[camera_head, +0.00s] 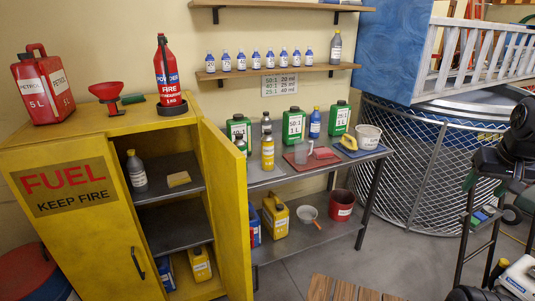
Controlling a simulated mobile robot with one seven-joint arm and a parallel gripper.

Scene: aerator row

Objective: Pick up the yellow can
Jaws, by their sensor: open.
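A yellow can (275,216) with a handle and a pale label stands upright on the lower shelf of the metal bench, just right of the open cabinet door. A blue container (254,226) is beside it, partly hidden by the door. A second yellow can (200,264) stands at the bottom of the yellow cabinet. A slim yellow bottle (267,153) with a grey cap stands on the bench top. I cannot tell from the picture which one the task means. I do not make out my gripper in this view.
The yellow cabinet's open door (226,215) stands out beside the bench (345,164). A white bowl (308,213) and a red pot (341,205) share the lower shelf. Wooden slats (345,290) are in front. Dark equipment (510,155) stands at right. The floor between is clear.

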